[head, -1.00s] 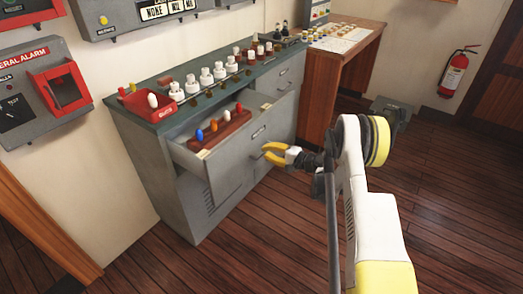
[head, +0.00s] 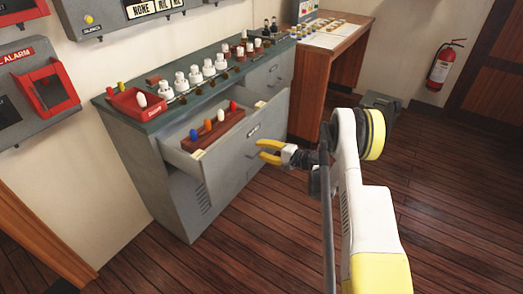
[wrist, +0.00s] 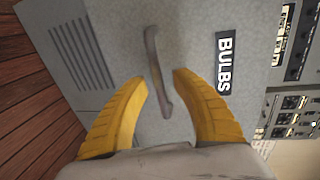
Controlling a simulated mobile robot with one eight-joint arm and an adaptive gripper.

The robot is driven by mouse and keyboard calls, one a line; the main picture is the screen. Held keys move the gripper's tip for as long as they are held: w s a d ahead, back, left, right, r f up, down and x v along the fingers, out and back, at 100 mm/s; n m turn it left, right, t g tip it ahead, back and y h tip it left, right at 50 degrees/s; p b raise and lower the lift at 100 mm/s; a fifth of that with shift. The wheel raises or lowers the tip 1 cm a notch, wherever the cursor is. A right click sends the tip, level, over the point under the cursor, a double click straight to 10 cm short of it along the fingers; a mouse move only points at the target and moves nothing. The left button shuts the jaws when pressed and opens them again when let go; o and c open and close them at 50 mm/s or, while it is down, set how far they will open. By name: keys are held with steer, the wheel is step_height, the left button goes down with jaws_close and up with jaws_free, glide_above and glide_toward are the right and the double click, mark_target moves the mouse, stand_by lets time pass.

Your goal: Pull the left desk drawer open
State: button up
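The left desk drawer (head: 228,158), a grey front labelled BULBS in the wrist view (wrist: 190,25), stands pulled out of the grey cabinet. A wooden rack (head: 205,138) with coloured bulbs shows inside it. The drawer's bar handle (wrist: 157,75) shows in the wrist view, in line with the gap between my fingertips. My gripper (head: 260,150) is at the drawer front with its yellow fingers apart. In the wrist view my gripper (wrist: 157,80) has a finger on each side of the handle, with visible gaps. I cannot tell how deep the handle sits between them.
The cabinet top (head: 165,113) carries a red tray (head: 135,103) and several white bulbs. A closed drawer (head: 272,75) is farther right. A wooden desk (head: 325,60) stands behind it. The plank floor (head: 280,235) in front is clear. A fire extinguisher (head: 440,65) hangs on the wall.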

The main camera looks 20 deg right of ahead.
steer(key=shift+s+d, duration=0.1)
steer(key=v, duration=1.2)
